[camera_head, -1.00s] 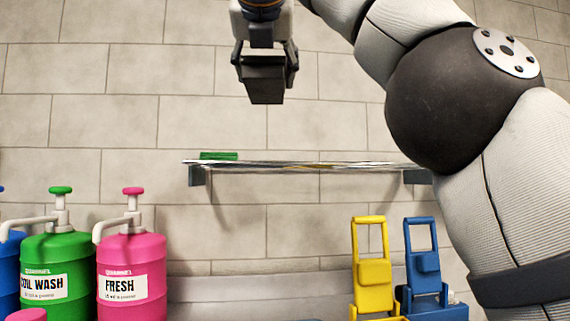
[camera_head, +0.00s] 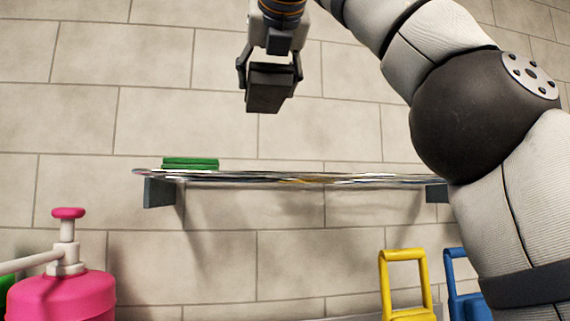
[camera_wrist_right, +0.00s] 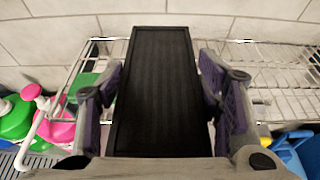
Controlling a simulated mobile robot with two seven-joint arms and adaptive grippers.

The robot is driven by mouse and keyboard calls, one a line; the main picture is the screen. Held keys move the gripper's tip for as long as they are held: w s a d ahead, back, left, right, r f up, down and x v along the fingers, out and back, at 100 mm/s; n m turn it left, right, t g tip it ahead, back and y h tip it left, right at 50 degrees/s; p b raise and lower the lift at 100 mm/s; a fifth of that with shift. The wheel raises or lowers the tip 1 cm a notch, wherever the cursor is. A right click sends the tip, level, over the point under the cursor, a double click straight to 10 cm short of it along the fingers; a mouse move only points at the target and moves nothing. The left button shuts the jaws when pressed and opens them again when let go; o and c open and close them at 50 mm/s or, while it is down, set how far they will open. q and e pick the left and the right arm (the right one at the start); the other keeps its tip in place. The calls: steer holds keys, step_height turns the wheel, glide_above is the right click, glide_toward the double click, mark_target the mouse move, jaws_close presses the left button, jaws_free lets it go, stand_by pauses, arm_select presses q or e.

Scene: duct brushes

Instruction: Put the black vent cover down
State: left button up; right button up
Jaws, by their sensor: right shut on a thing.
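The black vent cover (camera_head: 270,88) is a dark rectangular panel held in my right gripper (camera_head: 270,72), above the wire shelf (camera_head: 330,180) in the head view. In the right wrist view, the cover (camera_wrist_right: 157,85) lies between the two purple-padded fingers of my right gripper (camera_wrist_right: 165,95), which is shut on it. The shelf shows behind and below it as metal wires (camera_wrist_right: 275,65). In the head view the cover is clear of the shelf, with a gap of wall showing between them. My left gripper is not in view.
A green object (camera_head: 190,163) lies on the shelf's left part. A pink pump bottle (camera_head: 62,295) stands low at the left. Yellow (camera_head: 405,285) and blue (camera_head: 465,290) handled items stand low at the right. The shelf's middle looks clear.

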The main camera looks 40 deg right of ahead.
mark_target(282, 104)
steer(key=w+d+f, duration=0.2)
steer(key=d, duration=0.1)
steer(key=d+f, duration=0.1)
steer(key=d, duration=0.1)
steer(key=shift+w+d, duration=0.25)
steer(key=shift+w, duration=0.15)
steer(key=d+f, duration=0.1)
steer(key=w+d+f, duration=0.1)
steer(key=f, duration=0.1)
steer(key=w+d+f, duration=0.1)
steer(key=f, duration=0.1)
steer(key=shift+w+d+f, duration=0.2)
steer(key=shift+d, duration=0.2)
step_height(282, 104, down, 2)
steer(key=shift+w+f, duration=0.1)
steer(key=shift+f, duration=0.45)
steer(key=shift+f, duration=0.15)
steer(key=o, duration=1.5)
steer(key=shift+f, duration=0.1)
